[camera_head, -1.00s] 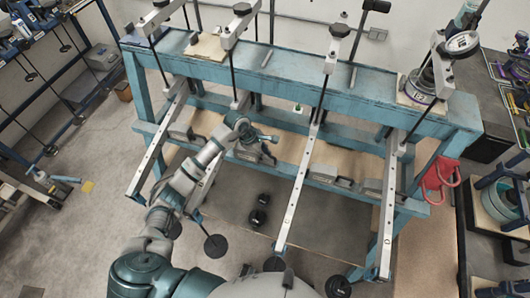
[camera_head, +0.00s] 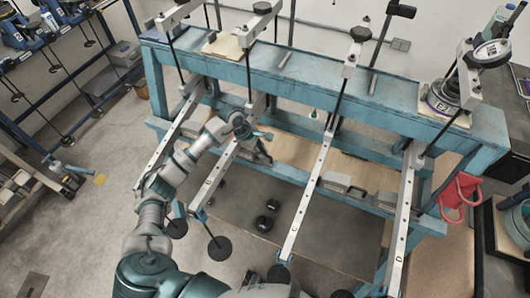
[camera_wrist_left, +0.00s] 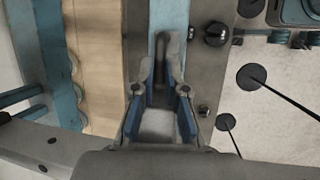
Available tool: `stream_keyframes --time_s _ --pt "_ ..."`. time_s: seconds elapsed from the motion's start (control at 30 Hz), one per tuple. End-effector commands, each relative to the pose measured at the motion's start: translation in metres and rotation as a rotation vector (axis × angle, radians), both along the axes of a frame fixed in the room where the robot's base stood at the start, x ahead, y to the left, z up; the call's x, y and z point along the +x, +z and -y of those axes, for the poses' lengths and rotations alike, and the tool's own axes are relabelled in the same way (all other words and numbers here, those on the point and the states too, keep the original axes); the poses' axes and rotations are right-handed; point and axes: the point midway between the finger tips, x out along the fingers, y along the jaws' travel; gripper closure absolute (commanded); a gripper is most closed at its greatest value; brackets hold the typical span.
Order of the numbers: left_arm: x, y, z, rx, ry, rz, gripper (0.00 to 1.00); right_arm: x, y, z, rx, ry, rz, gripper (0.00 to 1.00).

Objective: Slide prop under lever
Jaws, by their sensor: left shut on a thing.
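My left gripper (camera_head: 258,143) reaches over the lower beam of the blue bench, beside the second lever from the left (camera_head: 220,166), a long pale bar sloping toward me. In the left wrist view its fingers (camera_wrist_left: 160,75) are shut on a slim grey part, which I take to be the handle of the prop (camera_wrist_left: 161,55). The prop's body is mostly hidden by the gripper, so I cannot tell whether it touches the lever. My right gripper is not in view.
Similar grey blocks (camera_head: 336,181) lie along the lower beam. Other levers stand left and right, including the third lever (camera_head: 308,195). Black weights (camera_head: 268,213) lie on the mat below. A red part (camera_head: 459,196) hangs at the bench's right end.

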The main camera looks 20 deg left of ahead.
Motion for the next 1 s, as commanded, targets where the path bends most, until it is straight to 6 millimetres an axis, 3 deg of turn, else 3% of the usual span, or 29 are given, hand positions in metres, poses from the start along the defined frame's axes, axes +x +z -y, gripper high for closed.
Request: stream_keyframes --time_s 0.03,0.1,0.17,0.57,1.0 --pt "0.002 0.003 -0.005 0.005 0.009 0.008 1.00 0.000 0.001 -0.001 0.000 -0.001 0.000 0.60" --pt "0.002 0.003 -0.006 0.004 0.009 0.009 0.75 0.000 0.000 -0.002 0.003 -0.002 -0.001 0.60" --pt "0.002 0.003 -0.007 0.005 0.010 0.008 0.63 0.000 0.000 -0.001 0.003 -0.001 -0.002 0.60" --pt "0.001 0.009 -0.005 0.007 0.006 0.007 0.63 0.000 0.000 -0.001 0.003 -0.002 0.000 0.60" --pt "-0.014 0.089 -0.043 0.005 0.008 0.008 0.63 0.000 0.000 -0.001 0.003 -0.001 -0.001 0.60"
